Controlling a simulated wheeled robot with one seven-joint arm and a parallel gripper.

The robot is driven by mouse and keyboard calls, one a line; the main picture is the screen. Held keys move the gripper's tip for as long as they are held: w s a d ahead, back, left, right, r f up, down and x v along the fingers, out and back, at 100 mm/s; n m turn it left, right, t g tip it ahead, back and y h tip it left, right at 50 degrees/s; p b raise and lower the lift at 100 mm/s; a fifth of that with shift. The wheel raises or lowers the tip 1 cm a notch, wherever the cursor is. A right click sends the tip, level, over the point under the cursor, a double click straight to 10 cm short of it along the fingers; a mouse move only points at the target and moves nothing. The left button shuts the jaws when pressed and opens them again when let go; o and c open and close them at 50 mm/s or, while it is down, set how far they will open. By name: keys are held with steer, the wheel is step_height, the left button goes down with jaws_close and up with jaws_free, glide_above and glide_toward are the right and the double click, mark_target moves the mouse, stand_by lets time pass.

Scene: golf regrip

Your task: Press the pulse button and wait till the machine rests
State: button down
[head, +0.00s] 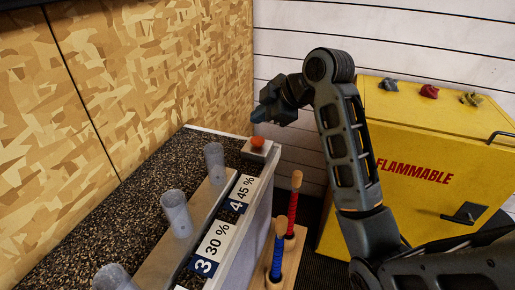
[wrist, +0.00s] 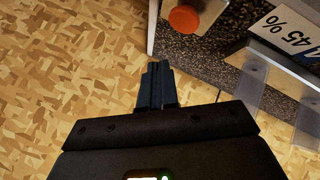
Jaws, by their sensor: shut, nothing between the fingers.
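The orange-red pulse button (head: 258,142) sits on a small light box (head: 257,153) at the far end of the dark speckled counter. In the wrist view the button (wrist: 184,19) shows near the top edge, beyond and to the right of the fingertips. My gripper (head: 259,116) is shut and empty. It hangs in the air above the button in the head view, apart from it. In the wrist view its closed fingertips (wrist: 160,66) are over the patterned board, beside the counter's edge. I cannot tell which part is the machine or whether it is running.
Grey tubes (head: 175,213) stand in a row along the counter, beside labels reading 45 % (head: 243,190) and 30 % (head: 213,246). A wooden rack (head: 274,270) holds a red-gripped and a blue-gripped stick. A yellow flammable cabinet (head: 420,150) stands at right. Patterned board (head: 150,70) walls the left.

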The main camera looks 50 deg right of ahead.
mark_target(260, 141)
steer(key=shift+f+b, duration=0.7)
steer(key=shift+f, duration=1)
steer(key=shift+f, duration=0.15)
stand_by(0.6)
steer(key=shift+f, duration=0.25)
steer(key=shift+f+b, duration=0.4)
steer(key=shift+f, duration=0.2)
stand_by(0.7)
steer(key=shift+r, duration=0.1)
steer(key=shift+r+p, duration=0.95)
step_height(260, 141, up, 5)
steer(key=p, duration=0.4)
steer(key=shift+p, duration=0.3)
